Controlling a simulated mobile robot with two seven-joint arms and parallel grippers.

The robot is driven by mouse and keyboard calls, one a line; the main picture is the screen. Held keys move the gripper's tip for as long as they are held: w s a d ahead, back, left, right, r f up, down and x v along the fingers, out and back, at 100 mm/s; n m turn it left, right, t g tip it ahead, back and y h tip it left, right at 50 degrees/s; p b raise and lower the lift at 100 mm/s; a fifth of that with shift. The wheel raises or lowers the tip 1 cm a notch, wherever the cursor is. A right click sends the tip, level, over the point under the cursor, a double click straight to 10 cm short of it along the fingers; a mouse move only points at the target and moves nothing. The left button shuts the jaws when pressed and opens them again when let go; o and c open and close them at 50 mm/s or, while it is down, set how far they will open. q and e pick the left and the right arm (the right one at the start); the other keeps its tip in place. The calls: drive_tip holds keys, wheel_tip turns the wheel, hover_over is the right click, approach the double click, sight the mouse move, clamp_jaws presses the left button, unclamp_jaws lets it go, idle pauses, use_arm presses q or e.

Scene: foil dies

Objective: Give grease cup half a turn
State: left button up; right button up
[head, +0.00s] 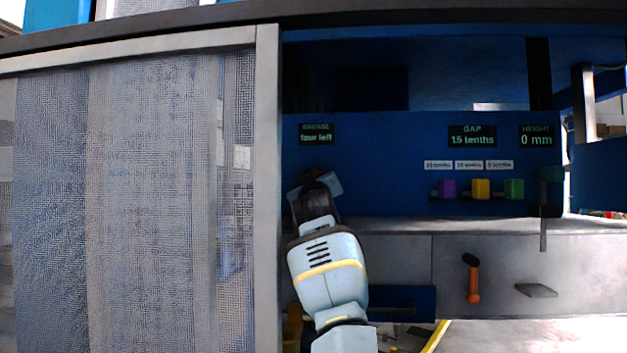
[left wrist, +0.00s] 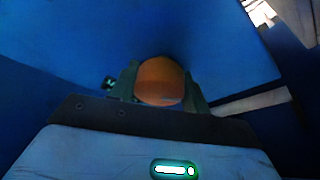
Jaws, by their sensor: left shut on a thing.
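The grease cup is an orange round thing (left wrist: 160,82) in the left wrist view, in front of a blue wall. My left gripper (left wrist: 163,92) is shut on it, with a dark finger on each side. In the head view my left gripper (head: 316,178) reaches the blue back panel below the grease display (head: 317,134), which reads "four left". There the gripper and wrist hide most of the cup. I cannot tell how far the cup is turned. My right gripper is not in view.
A framed mesh screen (head: 130,180) fills the left side. Purple (head: 447,188), yellow (head: 481,188) and green (head: 514,188) blocks sit on the panel at right. An orange handle (head: 473,283) stands on the grey front below. The gap display (head: 472,136) reads 15 tenths.

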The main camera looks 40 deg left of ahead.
use_arm(q)
drive_tip(key=shift+r, duration=0.1)
drive_tip(key=o, duration=1)
drive_tip(key=shift+s+d+f, duration=0.4)
drive_tip(key=shift+s, duration=0.05)
drive_tip(key=shift+v, duration=3.25)
drive_tip(key=shift+r, duration=0.15)
